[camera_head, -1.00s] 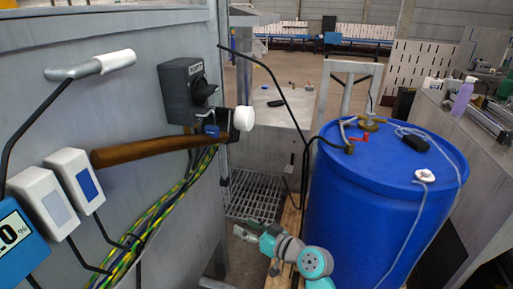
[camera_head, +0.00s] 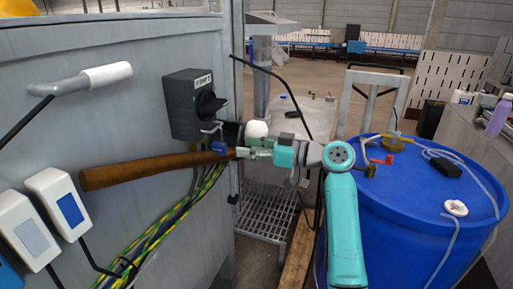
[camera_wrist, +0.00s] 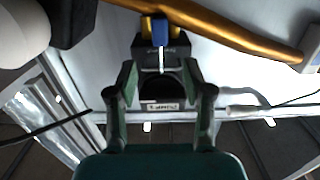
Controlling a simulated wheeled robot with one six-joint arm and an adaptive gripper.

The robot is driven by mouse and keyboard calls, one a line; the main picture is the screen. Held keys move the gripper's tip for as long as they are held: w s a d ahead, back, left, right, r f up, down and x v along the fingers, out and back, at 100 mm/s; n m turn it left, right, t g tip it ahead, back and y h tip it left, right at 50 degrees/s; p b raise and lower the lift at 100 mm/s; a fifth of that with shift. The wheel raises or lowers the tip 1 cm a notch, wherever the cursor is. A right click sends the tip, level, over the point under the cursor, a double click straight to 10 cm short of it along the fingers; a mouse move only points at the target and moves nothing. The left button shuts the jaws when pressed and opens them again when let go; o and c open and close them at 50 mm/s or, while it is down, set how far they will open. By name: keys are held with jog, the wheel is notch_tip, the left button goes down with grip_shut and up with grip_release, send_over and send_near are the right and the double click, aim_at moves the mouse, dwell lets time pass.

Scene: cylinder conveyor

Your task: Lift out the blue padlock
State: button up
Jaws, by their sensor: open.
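The blue padlock (camera_head: 220,147) hangs by its metal shackle from the dark switch box (camera_head: 190,103) on the grey cabinet wall. In the wrist view, which sees the box upside down, the blue padlock body (camera_wrist: 160,32) is at the top centre with the shackle below it. My gripper (camera_head: 240,152) is just right of the padlock in the head view. In the wrist view the open jaws of my gripper (camera_wrist: 161,78) stand left and right of the shackle's line, with the padlock body beyond the fingertips. Nothing is held between them.
Yellow-green cables (camera_head: 180,220) run below. A blue drum (camera_head: 400,225) stands right. A handle (camera_head: 90,79) juts from the cabinet.

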aim_at(224, 143)
jog(key=x, duration=0.9)
jog(key=shift+a, duration=0.2)
grip_shut()
